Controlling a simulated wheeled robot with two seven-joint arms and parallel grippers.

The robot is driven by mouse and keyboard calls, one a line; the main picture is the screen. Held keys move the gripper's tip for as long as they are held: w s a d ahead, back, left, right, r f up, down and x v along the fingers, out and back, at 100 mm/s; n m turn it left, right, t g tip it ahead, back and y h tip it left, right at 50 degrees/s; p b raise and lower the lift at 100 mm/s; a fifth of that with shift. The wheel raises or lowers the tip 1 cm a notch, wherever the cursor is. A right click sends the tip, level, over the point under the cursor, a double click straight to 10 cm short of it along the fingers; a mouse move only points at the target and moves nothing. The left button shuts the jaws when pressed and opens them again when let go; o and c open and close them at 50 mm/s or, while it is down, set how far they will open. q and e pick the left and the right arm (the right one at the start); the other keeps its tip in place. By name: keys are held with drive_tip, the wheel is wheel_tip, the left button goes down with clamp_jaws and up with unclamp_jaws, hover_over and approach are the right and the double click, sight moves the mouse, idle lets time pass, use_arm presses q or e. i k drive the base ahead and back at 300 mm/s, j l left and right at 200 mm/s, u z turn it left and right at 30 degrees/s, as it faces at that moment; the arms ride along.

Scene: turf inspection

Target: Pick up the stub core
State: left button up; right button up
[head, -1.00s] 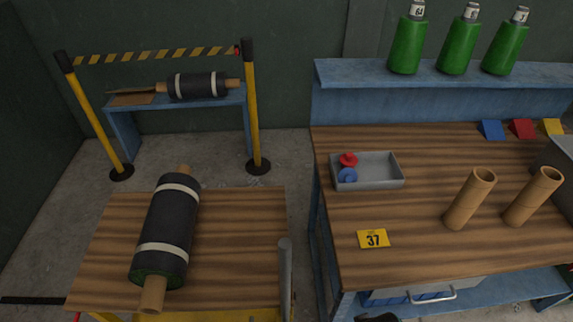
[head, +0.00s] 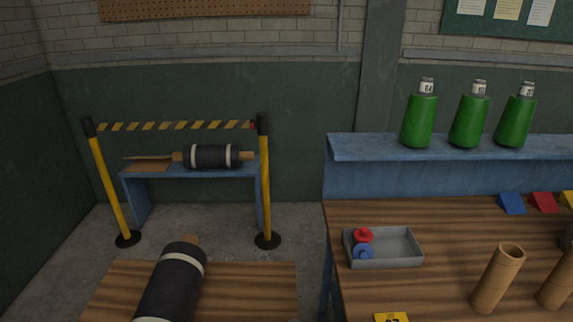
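Two brown cardboard core tubes stand on the wooden workbench at the right: one tube (head: 497,279) is whole in view, leaning slightly and open at the top. The other tube (head: 556,285) is cut by the right edge. Which one is the stub core, I cannot tell. A dark roll with white bands (head: 172,284) lies on the left wooden table, a brown core end (head: 191,240) showing at its far end. Another banded roll (head: 212,156) lies on the blue bench at the back, with a core through it. Neither of my grippers is in view.
A grey tray (head: 400,246) holds a red piece (head: 363,235) and a blue piece (head: 364,251). A yellow tag (head: 390,317) lies near the front. Green cones (head: 419,118) stand on the blue shelf (head: 350,147). Striped tape (head: 180,125) between yellow posts bars the back bench.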

sight(509, 257)
drive_tip(key=z, duration=1.6)
drive_tip(key=i+l+u, duration=0.1)
drive_tip(key=l, duration=0.25)
drive_tip(key=i+l+u, duration=0.1)
drive_tip(key=l, duration=0.25)
drive_tip(key=i+l+u, duration=0.25)
drive_tip(key=i+l, duration=0.15)
drive_tip(key=l, duration=0.35)
drive_tip(key=i+l+u, duration=0.1)
drive_tip(key=l, duration=0.25)
